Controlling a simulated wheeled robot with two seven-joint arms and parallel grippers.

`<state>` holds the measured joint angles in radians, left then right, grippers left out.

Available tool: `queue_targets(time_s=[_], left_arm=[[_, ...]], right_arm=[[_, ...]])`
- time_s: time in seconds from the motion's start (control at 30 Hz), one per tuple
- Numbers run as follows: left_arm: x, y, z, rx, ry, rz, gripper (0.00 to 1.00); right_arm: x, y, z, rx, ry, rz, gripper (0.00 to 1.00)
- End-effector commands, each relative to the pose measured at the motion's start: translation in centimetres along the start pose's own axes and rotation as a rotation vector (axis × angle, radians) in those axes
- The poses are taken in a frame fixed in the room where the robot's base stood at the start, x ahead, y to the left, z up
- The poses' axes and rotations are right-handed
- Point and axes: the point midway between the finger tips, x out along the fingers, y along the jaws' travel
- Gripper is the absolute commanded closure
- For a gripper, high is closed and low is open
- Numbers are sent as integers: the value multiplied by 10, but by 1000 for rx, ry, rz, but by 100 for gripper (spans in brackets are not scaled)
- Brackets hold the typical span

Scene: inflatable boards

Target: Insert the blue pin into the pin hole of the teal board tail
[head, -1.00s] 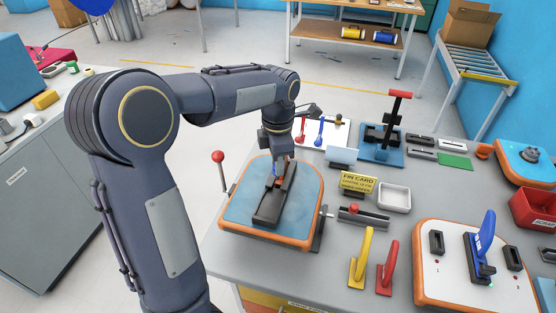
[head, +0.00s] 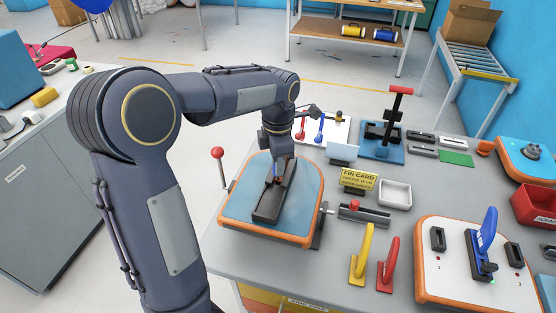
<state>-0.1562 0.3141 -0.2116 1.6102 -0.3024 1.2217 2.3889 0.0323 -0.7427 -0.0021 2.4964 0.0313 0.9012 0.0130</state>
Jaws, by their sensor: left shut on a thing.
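The teal board tail (head: 240,200) with an orange rim lies at the near left of the grey bench, with a long black box (head: 268,208) along its middle. My left gripper (head: 277,178) points down over the far part of this box. It is shut on a thin blue piece (head: 275,169), which I take as the blue pin; only a sliver shows between the fingers. The pin's lower end and the pin hole are hidden by the fingers and the box, so I cannot tell whether they touch. My right gripper is not in view.
A red-knobbed lever (head: 217,154) stands at the board's left edge. A yellow fin card (head: 358,180), a white tray (head: 395,192), and yellow (head: 362,258) and red (head: 388,266) fins stand to the right. A white board (head: 455,262) holds a blue fin (head: 487,232).

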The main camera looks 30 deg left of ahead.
Motion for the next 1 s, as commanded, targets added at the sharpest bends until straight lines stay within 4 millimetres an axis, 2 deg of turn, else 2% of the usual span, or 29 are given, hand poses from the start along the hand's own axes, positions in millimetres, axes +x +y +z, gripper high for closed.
queue_targets(time_s=[0.97, 1.0], left_arm=[[25, 0, 0, 0, 0, 0, 98], [24, 0, 0, 0, 0, 0, 72]], right_arm=[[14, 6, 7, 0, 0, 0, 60], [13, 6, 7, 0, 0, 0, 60]])
